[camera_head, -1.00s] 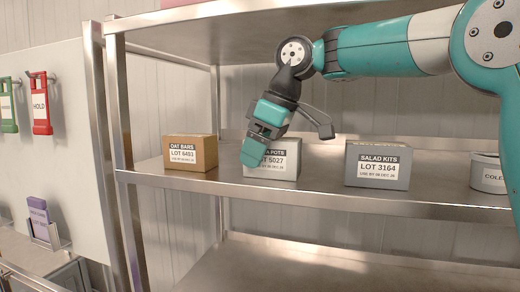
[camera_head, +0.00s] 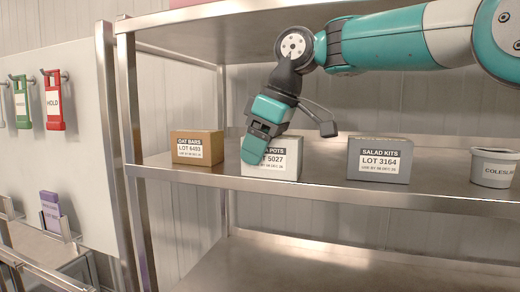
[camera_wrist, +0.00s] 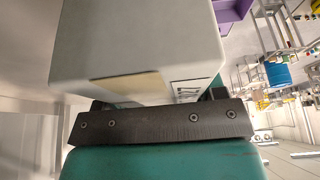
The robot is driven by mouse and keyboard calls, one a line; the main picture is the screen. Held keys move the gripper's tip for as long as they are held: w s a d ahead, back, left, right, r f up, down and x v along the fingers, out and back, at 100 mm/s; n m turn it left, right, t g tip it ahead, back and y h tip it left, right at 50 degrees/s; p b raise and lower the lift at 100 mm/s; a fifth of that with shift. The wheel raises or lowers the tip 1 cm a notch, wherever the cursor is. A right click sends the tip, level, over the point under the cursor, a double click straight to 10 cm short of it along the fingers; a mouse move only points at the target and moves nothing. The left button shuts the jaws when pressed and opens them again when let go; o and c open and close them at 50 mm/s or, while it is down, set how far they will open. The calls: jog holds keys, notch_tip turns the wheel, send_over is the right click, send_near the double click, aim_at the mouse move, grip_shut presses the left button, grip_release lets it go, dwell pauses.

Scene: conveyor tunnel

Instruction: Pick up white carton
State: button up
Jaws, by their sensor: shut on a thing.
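The white carton (camera_head: 287,158), with a label reading LOT 5027, is on the middle shelf between a brown carton and a grey carton. My gripper (camera_head: 262,143) reaches down over its left front side and is shut on it, covering part of the label. In the wrist view the carton (camera_wrist: 140,45) fills the upper middle, directly beyond the dark gripper edge (camera_wrist: 155,122). The far fingertip is hidden. I cannot tell whether the carton's base is clear of the shelf.
On the metal shelf (camera_head: 325,188), the brown OAT BARS carton (camera_head: 197,148) is to the left. The grey SALAD KITS carton (camera_head: 379,159) and a white tub (camera_head: 493,168) are to the right. An upper shelf (camera_head: 200,22) overhangs. A post (camera_head: 133,150) stands left.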

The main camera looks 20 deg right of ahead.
jog(key=shift+s+a, duration=0.15)
jog(key=shift+s, duration=0.15)
jog(key=o, duration=1.1)
jog(key=shift+a, duration=0.15)
jog(key=shift+r, duration=0.1)
jog(key=shift+r, duration=0.3)
jog(key=s+d, duration=0.2)
jog(key=d, duration=0.1)
jog(key=s+d+b, duration=0.1)
jog(key=s+d, duration=0.4)
jog(key=d, duration=0.2)
jog(key=shift+s+r, duration=0.15)
jog(key=shift+s, duration=0.05)
